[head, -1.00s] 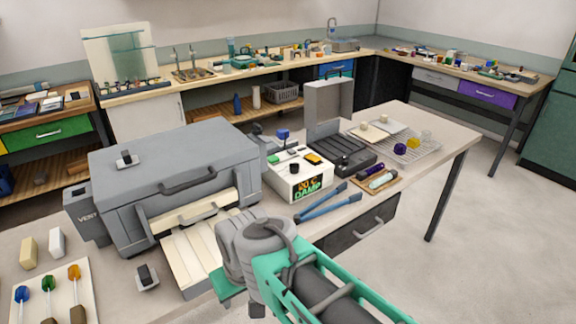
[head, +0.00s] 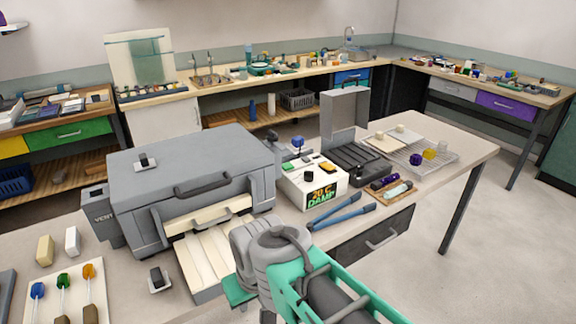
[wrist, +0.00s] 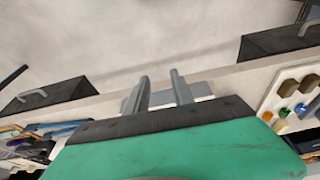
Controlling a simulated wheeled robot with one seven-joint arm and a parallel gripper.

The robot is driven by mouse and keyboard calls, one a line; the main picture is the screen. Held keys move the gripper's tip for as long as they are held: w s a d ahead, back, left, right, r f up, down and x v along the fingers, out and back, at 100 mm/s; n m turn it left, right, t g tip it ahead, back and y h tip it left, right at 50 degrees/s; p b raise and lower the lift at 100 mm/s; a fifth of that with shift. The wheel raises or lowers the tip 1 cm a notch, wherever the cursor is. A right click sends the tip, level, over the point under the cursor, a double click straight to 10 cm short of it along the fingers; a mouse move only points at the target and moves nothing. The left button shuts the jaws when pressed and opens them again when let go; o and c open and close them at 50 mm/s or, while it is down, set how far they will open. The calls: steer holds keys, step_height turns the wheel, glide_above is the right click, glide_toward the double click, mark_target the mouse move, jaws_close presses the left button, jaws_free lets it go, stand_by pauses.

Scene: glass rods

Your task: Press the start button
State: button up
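A white control box (head: 300,190) stands on the bench, its front display reading "20 C DAMP". Its top carries a green button (head: 289,167), a black knob (head: 309,177) and an orange piece (head: 328,168). No start label is legible, so I cannot tell for sure which is the start button. My arm shows in front of the bench in the head view, left of and nearer than the box; its fingers are hidden there. In the wrist view my gripper (wrist: 161,88) has two grey fingers apart with nothing between them. It is clear of the box.
A large grey machine (head: 185,180) with a cream slatted outlet stands left of the box. Blue tongs (head: 340,212) lie in front of the box. A black open-lidded case (head: 355,155) and a wire rack (head: 425,158) stand to the right. Floor at right is clear.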

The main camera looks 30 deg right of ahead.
jaws_close()
stand_by(1.3)
